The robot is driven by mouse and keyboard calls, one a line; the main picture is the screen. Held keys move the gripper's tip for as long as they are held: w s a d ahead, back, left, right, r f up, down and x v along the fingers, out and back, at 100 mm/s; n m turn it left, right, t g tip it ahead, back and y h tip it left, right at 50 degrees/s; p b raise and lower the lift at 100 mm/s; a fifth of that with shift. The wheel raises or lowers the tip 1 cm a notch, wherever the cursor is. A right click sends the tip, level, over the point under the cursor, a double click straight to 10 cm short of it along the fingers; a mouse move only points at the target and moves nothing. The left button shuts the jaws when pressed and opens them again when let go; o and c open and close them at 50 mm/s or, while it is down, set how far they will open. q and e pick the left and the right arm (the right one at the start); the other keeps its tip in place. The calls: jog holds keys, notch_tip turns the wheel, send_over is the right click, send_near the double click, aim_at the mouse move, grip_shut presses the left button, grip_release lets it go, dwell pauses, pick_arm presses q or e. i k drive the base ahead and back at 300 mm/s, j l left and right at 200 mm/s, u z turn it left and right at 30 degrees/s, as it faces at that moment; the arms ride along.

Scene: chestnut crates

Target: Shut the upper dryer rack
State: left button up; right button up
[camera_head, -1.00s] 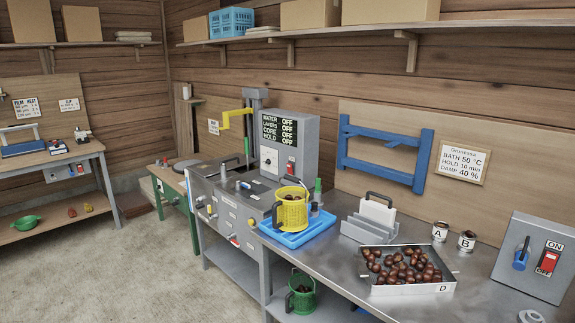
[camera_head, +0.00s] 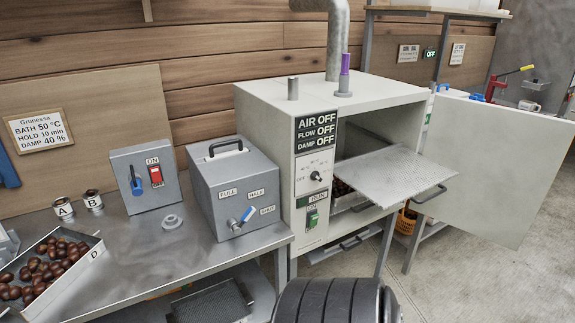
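The upper dryer rack (camera_head: 390,174) is a perforated metal sheet pulled far out of the white dryer (camera_head: 262,115), with a dark handle (camera_head: 430,194) at its front edge. Below it, a lower rack (camera_head: 350,201) with chestnuts sits inside the dryer. The dryer door (camera_head: 497,160) stands wide open to the right. A dark ribbed cylindrical part at the bottom centre appears to be mine. Neither of my grippers shows.
A steel bench (camera_head: 140,268) runs along the left with a chestnut tray (camera_head: 78,273), two tins, a switch box (camera_head: 147,178) and a grey box (camera_head: 232,187). Grey floor (camera_head: 470,262) is free in front of the open door.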

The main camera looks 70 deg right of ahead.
aim_at(389, 176)
jog(key=z, duration=3.35)
